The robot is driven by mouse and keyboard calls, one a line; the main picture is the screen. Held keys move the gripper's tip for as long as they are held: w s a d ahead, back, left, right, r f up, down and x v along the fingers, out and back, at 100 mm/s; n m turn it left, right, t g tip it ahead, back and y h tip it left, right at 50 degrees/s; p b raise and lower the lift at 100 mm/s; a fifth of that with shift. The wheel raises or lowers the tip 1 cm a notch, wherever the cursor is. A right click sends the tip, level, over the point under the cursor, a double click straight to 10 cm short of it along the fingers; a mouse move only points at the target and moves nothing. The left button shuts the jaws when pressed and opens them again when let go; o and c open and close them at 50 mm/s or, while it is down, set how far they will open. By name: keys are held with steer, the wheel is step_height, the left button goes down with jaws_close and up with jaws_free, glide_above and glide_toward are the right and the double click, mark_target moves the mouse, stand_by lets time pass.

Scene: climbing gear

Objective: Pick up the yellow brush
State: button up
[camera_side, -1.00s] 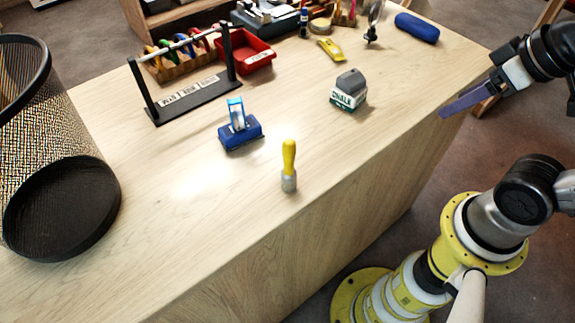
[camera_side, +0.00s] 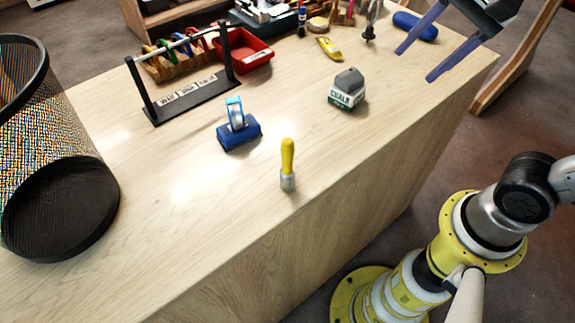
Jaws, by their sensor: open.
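The yellow brush (camera_side: 287,158) stands near the front edge of the wooden table, with its yellow handle up and its grey end down. My gripper (camera_side: 415,63) is at the top right, above the table's right end. Its two long purple fingers are spread wide apart with nothing between them. It is well apart from the brush, up and to the right of it in the picture.
A chalk box with a grey top (camera_side: 347,90) and a blue block with a light-blue loop (camera_side: 238,130) stand near the brush. A rack (camera_side: 190,98), a red bin (camera_side: 243,52) and a yellow tool (camera_side: 330,48) lie farther back. A mesh basket (camera_side: 60,200) is at left. The table around the brush is clear.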

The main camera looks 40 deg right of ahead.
steer(key=w+a+m+g+y, duration=0.1)
steer(key=w+a+m+g, duration=0.1)
steer(key=w+a+m, duration=0.45)
steer(key=n+g, duration=0.2)
steer(key=n, duration=0.1)
glide_toward(283, 170)
steer(key=x, duration=0.4)
steer(key=shift+w, duration=0.4)
steer(key=x, duration=0.4)
steer(key=shift+s, duration=0.4)
steer(key=shift+a+f, duration=0.15)
steer(key=shift+f, duration=0.5)
jaws_close()
